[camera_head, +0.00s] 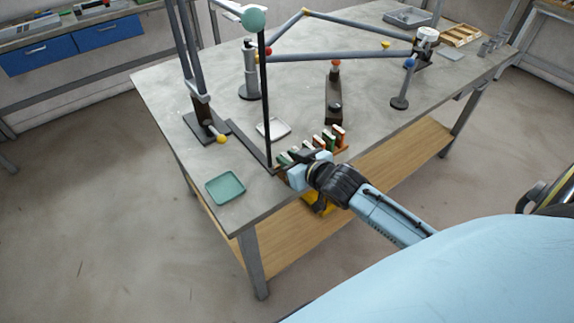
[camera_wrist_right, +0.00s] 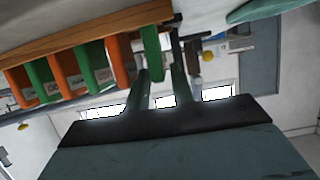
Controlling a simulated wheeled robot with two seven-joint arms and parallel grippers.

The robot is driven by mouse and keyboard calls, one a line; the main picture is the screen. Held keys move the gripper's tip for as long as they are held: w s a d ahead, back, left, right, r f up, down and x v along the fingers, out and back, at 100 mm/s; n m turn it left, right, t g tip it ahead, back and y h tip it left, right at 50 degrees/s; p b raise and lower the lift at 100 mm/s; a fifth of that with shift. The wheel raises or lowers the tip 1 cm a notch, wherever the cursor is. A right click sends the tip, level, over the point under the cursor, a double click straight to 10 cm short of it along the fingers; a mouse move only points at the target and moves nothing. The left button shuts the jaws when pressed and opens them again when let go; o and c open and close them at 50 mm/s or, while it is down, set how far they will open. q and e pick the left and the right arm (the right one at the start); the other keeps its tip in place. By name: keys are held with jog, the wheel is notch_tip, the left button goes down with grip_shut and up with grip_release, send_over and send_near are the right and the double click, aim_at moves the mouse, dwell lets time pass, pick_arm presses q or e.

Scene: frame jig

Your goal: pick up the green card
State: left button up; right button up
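A row of green and orange cards stands in a wooden rack (camera_head: 342,150) at the table's front edge; the rack also shows in the right wrist view (camera_wrist_right: 85,37). The end green card (camera_wrist_right: 151,52) is at the right end of the row in the wrist view. Other green cards (camera_wrist_right: 95,64) stand between orange ones. My right gripper (camera_wrist_right: 160,82) is open, its fingers apart on either side of the end green card's outer edge; contact cannot be told. In the head view my right gripper (camera_head: 290,171) is at the rack's left end, partly hiding it. My left gripper is not in view.
A thin black post (camera_head: 265,105) rises close to my right gripper. A green tray (camera_head: 225,187) lies at the front left corner and a pale tray (camera_head: 273,128) behind the rack.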

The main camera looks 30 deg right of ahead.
jog(key=shift+w+a+f, duration=0.1)
jog(key=shift+w+f, duration=0.15)
jog(key=shift+w, duration=0.3)
grip_shut()
jog(key=shift+r, duration=0.1)
